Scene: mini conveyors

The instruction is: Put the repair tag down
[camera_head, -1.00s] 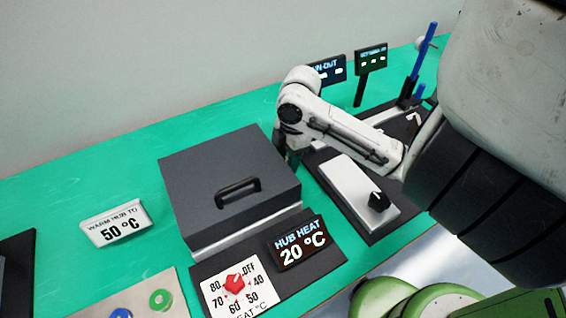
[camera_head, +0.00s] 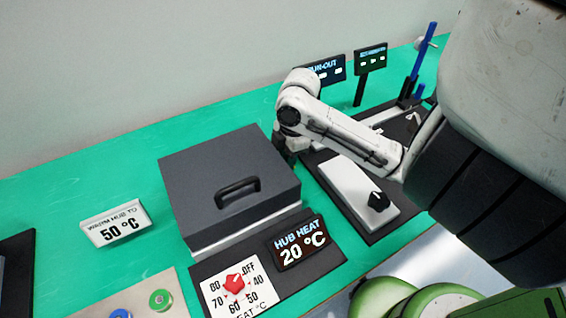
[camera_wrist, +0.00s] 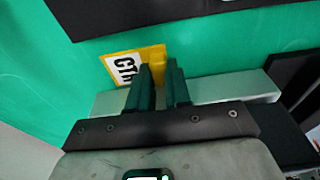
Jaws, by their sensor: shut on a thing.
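The repair tag (camera_wrist: 124,68) is a yellow plate with a white label and black letters, partly readable, in the wrist view. My gripper (camera_wrist: 160,68) is shut on its right part, and the dark green fingers cover some of it. The tag is over or on the green bench top; I cannot tell whether it touches. In the head view my gripper (camera_head: 287,155) is low behind the right rear corner of the dark lidded box, partly hidden. The tag cannot be made out there.
The dark box (camera_head: 225,165) with a lid handle stands left of my gripper. A white unit with a black knob (camera_head: 350,185) is to its right. Signs (camera_head: 370,58) stand behind. Green bench top (camera_head: 110,170) is free left of the box. A dark edge (camera_wrist: 150,12) lies above the tag.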

